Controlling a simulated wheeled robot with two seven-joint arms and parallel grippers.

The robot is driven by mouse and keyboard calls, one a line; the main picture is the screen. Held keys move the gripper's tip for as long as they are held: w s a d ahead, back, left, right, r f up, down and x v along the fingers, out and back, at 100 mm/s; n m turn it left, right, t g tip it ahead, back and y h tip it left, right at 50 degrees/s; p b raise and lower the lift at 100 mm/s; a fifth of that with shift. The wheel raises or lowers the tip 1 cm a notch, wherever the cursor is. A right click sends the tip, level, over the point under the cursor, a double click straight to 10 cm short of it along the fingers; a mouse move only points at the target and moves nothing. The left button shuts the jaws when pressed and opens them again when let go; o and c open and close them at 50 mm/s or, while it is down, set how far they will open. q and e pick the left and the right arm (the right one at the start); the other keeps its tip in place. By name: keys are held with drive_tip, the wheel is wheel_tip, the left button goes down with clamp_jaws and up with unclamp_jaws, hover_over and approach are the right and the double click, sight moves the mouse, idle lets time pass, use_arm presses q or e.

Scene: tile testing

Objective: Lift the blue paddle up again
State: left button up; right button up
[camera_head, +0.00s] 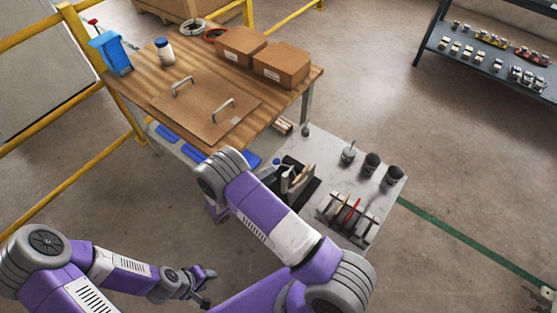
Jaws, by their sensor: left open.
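My left gripper (207,287) is at the lower left of the head view, open and empty, above bare floor and well apart from both tables. My right arm reaches across the middle of the view and bends at its upper end; its gripper is hidden. Flat blue pieces lie on the low white table: one (168,133) at the left, one (192,152) beside it and one (251,160) near my right arm. I cannot tell whether one of them is the blue paddle. A blue upright holder (110,52) stands on the wooden table's left corner.
The wooden table (150,88) carries a brown board with two handles (205,106), cardboard boxes (240,44) and a bottle (165,51). The white table (327,152) holds a black fixture (304,192), dark cups (371,163) and a tool rack (347,216). Yellow rails (85,50) bound the left.

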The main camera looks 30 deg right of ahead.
drive_tip(key=n+t, duration=0.1)
drive_tip(key=w+n+t, duration=0.2)
drive_tip(key=shift+d+f+t, duration=0.3)
drive_tip(key=b+x, duration=0.1)
drive_tip(key=x, duration=0.6)
drive_tip(key=shift+d+r+b, duration=0.1)
drive_tip(key=shift+d+b, duration=0.05)
drive_tip(key=shift+b, duration=0.25)
